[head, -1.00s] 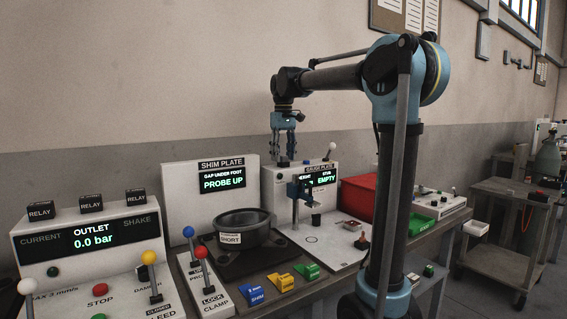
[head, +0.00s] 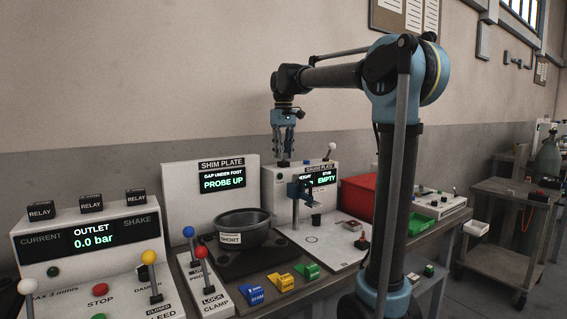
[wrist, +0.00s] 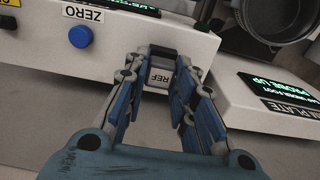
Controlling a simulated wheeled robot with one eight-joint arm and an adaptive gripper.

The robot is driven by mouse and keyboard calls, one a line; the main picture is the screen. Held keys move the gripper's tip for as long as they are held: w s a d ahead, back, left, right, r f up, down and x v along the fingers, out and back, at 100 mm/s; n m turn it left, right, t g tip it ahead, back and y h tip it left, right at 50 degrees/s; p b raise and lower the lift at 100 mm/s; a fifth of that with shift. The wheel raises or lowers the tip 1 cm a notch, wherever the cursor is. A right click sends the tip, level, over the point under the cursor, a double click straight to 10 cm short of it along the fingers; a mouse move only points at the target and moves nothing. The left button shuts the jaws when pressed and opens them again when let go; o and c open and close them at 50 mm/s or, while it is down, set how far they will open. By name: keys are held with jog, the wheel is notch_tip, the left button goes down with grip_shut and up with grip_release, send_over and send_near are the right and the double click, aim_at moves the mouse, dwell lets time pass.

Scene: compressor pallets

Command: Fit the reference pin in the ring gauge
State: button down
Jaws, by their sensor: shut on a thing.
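My gripper (head: 284,158) is above and behind the gauge plate station (head: 272,190) in the head view. In the wrist view its fingertips (wrist: 161,68) are shut on a small grey block marked REF (wrist: 160,77), which I take to be the reference pin. The pin's lower end is hidden in the wrist view. The station's screen (head: 325,179) reads EMPTY.
A shim plate panel (head: 221,203) reads PROBE UP, with a dark round pot (head: 242,226) in front. A red bin (head: 357,198) stands to the right. The wrist view shows a blue button (wrist: 81,36) beside a ZERO label. Knobbed levers (head: 189,232) rise at the left.

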jog(key=shift+r, duration=2.45)
